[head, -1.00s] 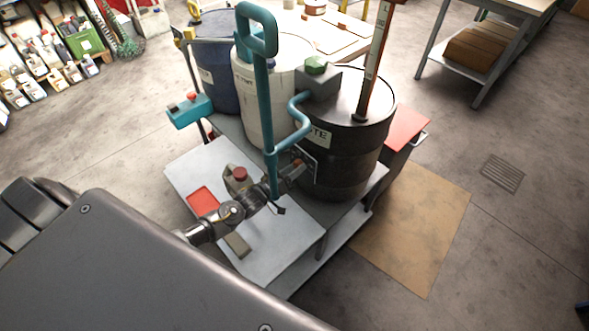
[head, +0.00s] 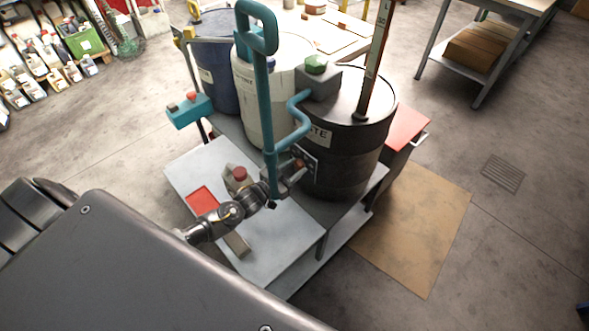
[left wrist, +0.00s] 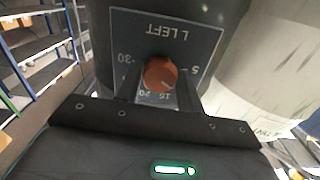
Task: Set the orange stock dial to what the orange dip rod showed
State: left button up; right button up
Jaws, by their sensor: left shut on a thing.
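The orange stock dial (left wrist: 161,75) is a round knob with a pale pointer line, on a dark plate (left wrist: 205,38) marked "L LEFT" and numbers. The plate appears upside down in the left wrist view. The line points down and right there; I cannot read its exact value. My left gripper (left wrist: 158,92) is shut on the dial, one finger on each side. In the head view my left gripper (head: 293,173) is at the front of the black drum (head: 345,150). The orange dip rod (head: 376,55) stands upright from the drum's top with a pale scale; its reading is too small to tell.
A teal bent-pipe handle (head: 262,100) rises close beside my left gripper. A white drum (head: 262,85) and a blue drum (head: 215,70) stand behind. A grey platform (head: 270,235) lies below my arm. Open floor lies to the right.

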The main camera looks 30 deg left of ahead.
pick_arm(q)
jog(key=m, duration=0.4)
jog(key=shift+m, duration=0.4)
jog(key=m, duration=0.3)
jog(key=shift+m, duration=0.3)
jog(key=m, duration=0.4)
jog(key=shift+b, duration=0.35)
jog(key=shift+m, duration=2)
jog(key=o, duration=1)
jog(key=shift+r, duration=0.1)
jog(key=shift+a, duration=0.1)
